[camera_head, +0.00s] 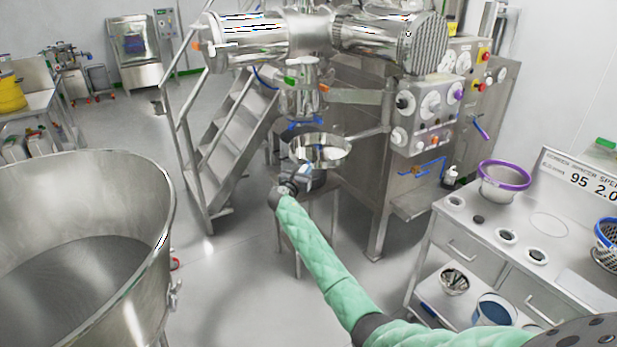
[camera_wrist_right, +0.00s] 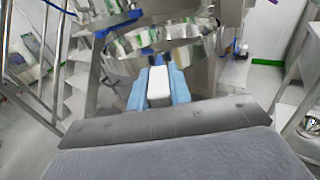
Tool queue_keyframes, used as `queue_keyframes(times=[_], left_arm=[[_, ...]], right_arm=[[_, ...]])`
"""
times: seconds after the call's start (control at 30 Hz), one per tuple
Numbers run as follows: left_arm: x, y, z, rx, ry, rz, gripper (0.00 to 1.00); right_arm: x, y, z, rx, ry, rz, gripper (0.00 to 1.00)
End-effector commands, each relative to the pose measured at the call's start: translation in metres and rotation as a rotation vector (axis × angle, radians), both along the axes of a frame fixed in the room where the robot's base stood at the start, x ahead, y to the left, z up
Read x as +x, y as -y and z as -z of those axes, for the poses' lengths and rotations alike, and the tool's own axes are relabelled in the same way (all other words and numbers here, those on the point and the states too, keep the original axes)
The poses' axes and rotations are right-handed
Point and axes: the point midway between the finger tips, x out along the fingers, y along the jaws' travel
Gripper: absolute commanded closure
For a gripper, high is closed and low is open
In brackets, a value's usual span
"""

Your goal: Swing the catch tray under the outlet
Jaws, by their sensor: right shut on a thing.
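The catch tray (camera_head: 320,153) is a round, shallow steel pan at the middle of the head view, on an arm reaching back to the machine. The outlet (camera_head: 300,98) is a steel spout with blue parts at its lower end. The tray shows below it and slightly right; exact alignment cannot be told. My right gripper (camera_head: 305,176) is at the tray's near side. In the right wrist view its blue fingers (camera_wrist_right: 158,88) are shut on a white handle (camera_wrist_right: 158,87) in front of the tray wall (camera_wrist_right: 160,60). My left gripper is not in view.
Steel stairs (camera_head: 225,145) stand left of the tray. A control panel (camera_head: 432,110) is on the machine at the right. A large steel bowl (camera_head: 165,215) fills the lower left. A bench (camera_head: 470,240) with a purple-rimmed sieve (camera_head: 505,182) stands at right. Open floor lies between.

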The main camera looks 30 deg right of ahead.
Motion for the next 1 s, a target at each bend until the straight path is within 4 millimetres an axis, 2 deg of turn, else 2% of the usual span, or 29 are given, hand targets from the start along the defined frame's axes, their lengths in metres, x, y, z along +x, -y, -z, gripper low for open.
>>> queue_keyframes(times=[0.3, 0.33, 0.43, 0.73, 0.87, 1.0], left_arm=[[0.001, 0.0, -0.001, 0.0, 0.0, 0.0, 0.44], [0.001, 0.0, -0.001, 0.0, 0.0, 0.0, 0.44], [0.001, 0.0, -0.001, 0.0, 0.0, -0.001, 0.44], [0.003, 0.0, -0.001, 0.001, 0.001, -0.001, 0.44], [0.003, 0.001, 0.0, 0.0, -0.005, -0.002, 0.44], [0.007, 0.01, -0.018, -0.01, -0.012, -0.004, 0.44]], right_arm=[[0.0, 0.001, 0.0, -0.001, -0.002, 0.005, 1.0], [0.0, 0.001, 0.0, -0.001, -0.002, 0.005, 0.76], [0.0, 0.001, 0.0, 0.0, -0.001, 0.004, 0.58], [0.0, -0.001, 0.0, 0.0, 0.0, 0.002, 0.58], [-0.006, -0.009, 0.002, 0.001, 0.001, 0.002, 0.58], [-0.019, -0.024, 0.004, 0.002, 0.001, 0.001, 0.58]])
